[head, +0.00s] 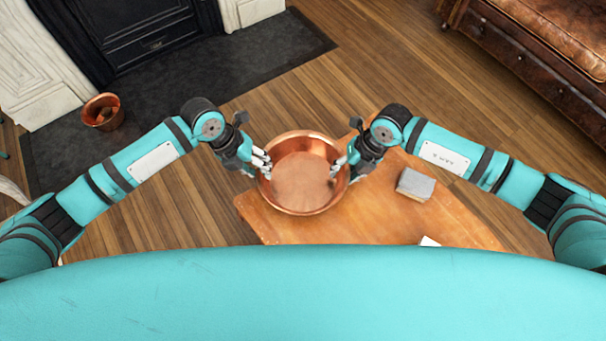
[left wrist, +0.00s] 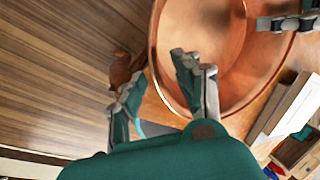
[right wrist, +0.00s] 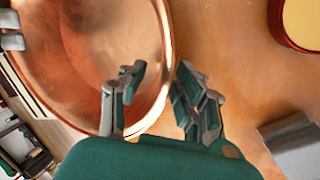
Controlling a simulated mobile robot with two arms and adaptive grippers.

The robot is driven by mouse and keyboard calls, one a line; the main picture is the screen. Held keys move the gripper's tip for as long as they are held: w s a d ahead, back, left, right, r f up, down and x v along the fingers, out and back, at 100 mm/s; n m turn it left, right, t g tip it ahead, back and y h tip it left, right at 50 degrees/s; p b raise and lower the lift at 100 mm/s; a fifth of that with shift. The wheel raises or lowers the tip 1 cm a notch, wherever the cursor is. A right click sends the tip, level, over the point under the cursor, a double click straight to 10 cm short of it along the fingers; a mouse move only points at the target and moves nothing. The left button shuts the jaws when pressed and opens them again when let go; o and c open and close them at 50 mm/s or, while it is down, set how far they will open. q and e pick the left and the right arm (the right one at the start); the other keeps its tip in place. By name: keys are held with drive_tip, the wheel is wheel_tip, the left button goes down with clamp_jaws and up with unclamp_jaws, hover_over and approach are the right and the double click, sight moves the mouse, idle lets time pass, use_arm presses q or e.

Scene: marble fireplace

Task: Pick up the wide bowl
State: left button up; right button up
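The wide bowl (head: 306,172) is a shiny copper bowl standing upright on the wooden table, near its far left edge. It also fills much of the left wrist view (left wrist: 205,40) and the right wrist view (right wrist: 100,45). My left gripper (head: 258,162) is open at the bowl's left rim, with one finger over the inside and one outside. My right gripper (head: 346,165) is open at the right rim, its fingers likewise on either side of the wall. Neither gripper is visibly closed on the rim. Exact finger depth and contact are hard to tell.
The wooden table (head: 440,220) bears a grey block (head: 415,184) right of the bowl. A round red-rimmed, yellow-topped item (right wrist: 306,22) shows in the right wrist view. A copper bucket (head: 103,112) stands by the fireplace. A leather sofa (head: 535,55) is at upper right.

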use_arm(q)
drive_tip(key=shift+x, duration=0.75)
use_arm(e)
drive_tip(key=shift+a+f, duration=0.25)
drive_tip(key=shift+f, duration=0.45)
use_arm(q)
clamp_jaws()
use_arm(e)
clamp_jaws()
